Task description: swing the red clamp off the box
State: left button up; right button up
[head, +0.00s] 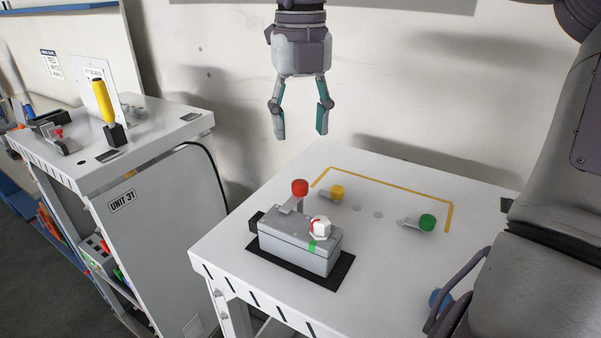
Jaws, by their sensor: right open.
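A grey box (290,248) sits on a black mat (341,275) on the white table. The red clamp (300,188) has a round red knob on a grey arm at the box's back edge, and the arm appears to reach over the lid. A white knob (320,226) with a red mark is at the box's right end, above a green patch. My right gripper (300,137) is open and empty, pointing down above and behind the red knob, apart from it.
A yellow-knobbed clamp (336,191) and a green-knobbed clamp (427,222) stand behind and right of the box. A yellow line (390,179) marks the table's back. A second cabinet (165,205) with a yellow handle (104,100) stands left.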

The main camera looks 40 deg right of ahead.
aim_at(300, 183)
jog(key=f, duration=0.3)
jog(key=f+p, duration=0.1)
jog(key=f, duration=0.2)
jog(key=f+p, duration=0.1)
jog(key=f, duration=0.2)
jog(key=shift+w+d+f, duration=0.15)
jog(key=shift+w+f, duration=0.1)
jog(key=shift+f, duration=0.05)
pick_arm(q)
jog(key=shift+w+d+r, duration=0.1)
jog(key=shift+w+r, duration=0.15)
jog(key=shift+r, duration=0.35)
jog(key=shift+w+r, duration=0.25)
jog(key=shift+r, duration=0.3)
pick_arm(e)
jog(key=shift+f, duration=0.5)
pick_arm(q)
jog(key=shift+s, duration=0.2)
pick_arm(e)
grip_shut()
